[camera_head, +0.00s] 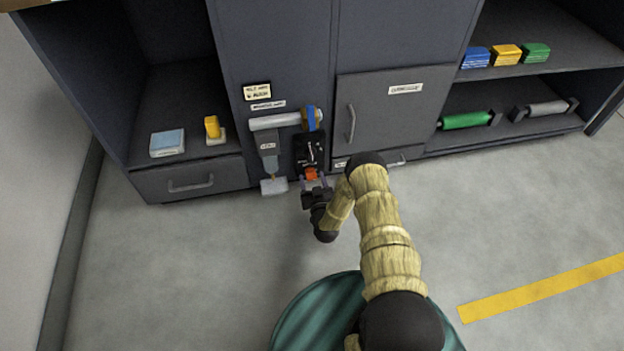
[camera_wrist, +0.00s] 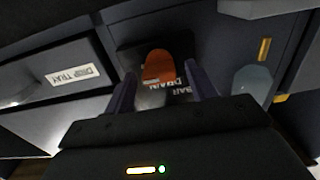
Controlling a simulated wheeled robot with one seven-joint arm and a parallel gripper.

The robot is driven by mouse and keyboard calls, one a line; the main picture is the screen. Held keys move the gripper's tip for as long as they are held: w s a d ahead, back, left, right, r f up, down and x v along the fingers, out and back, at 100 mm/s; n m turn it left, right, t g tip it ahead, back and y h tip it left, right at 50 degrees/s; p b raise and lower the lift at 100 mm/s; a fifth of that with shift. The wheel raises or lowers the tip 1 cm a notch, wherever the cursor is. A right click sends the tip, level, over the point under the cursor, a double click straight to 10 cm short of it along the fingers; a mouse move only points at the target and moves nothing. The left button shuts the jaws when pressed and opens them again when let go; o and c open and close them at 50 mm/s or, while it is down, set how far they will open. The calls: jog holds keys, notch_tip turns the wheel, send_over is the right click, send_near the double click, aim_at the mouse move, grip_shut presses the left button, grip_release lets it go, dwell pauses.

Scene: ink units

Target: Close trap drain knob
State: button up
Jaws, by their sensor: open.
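The trap drain knob (camera_head: 311,174) is a small orange knob low on the front of the dark grey cabinet, at the foot of a black plate (camera_head: 308,148). In the wrist view the orange knob (camera_wrist: 158,66) stands in front of a label that partly reads "DRAIN". My gripper (camera_head: 314,187) is at the knob, with its fingers open. In the wrist view the two fingers of my gripper (camera_wrist: 160,85) lie to the left and right of the knob, with a gap visible on each side. Whether either finger touches it cannot be told.
A grey trap body (camera_head: 268,150) with a pale cup (camera_head: 273,186) hangs left of the knob, below a white horizontal pipe (camera_head: 275,121). A drawer labelled "DRIP TRAY" (camera_wrist: 72,75) is beside it in the wrist view. A cabinet door (camera_head: 385,115) is at right. The floor is clear.

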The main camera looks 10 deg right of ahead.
jog(key=c, duration=1)
